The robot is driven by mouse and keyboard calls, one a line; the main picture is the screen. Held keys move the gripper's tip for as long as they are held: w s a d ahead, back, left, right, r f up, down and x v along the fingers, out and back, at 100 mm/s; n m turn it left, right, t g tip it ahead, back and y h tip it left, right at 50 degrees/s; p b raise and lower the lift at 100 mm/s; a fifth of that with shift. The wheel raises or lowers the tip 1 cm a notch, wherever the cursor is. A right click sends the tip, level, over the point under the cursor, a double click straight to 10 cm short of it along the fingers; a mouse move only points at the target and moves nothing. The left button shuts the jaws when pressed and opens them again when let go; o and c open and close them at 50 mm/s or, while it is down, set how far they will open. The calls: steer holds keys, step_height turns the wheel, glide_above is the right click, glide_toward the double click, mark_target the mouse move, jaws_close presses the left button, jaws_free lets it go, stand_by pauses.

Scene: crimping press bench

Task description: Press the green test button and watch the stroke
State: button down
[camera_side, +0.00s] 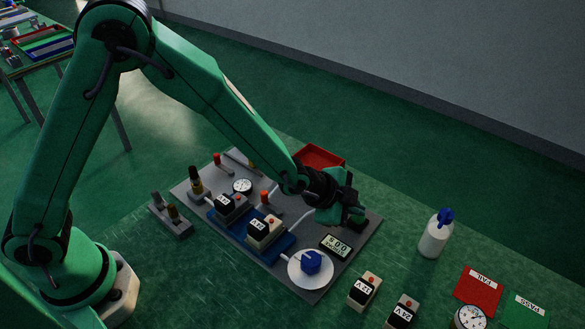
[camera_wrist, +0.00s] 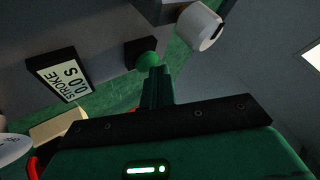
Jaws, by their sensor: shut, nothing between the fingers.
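The green test button (camera_wrist: 148,60) stands on a small black box (camera_wrist: 139,48) in the wrist view. My gripper (camera_wrist: 158,70) is shut and empty, with its fingertips right at the button's edge. I cannot tell whether they touch it. In the side view my gripper (camera_side: 352,214) is low over the right part of the grey panel (camera_side: 319,283) and hides the button.
A red bin (camera_side: 320,156) lies behind my wrist. A white bottle (camera_side: 432,241), red FAIL card (camera_side: 477,291) and green PASS card (camera_side: 522,312) lie right. A white cylinder (camera_wrist: 198,27) is beside the button.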

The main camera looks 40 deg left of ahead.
mark_target(353, 217)
steer(key=shift+r, duration=3.35)
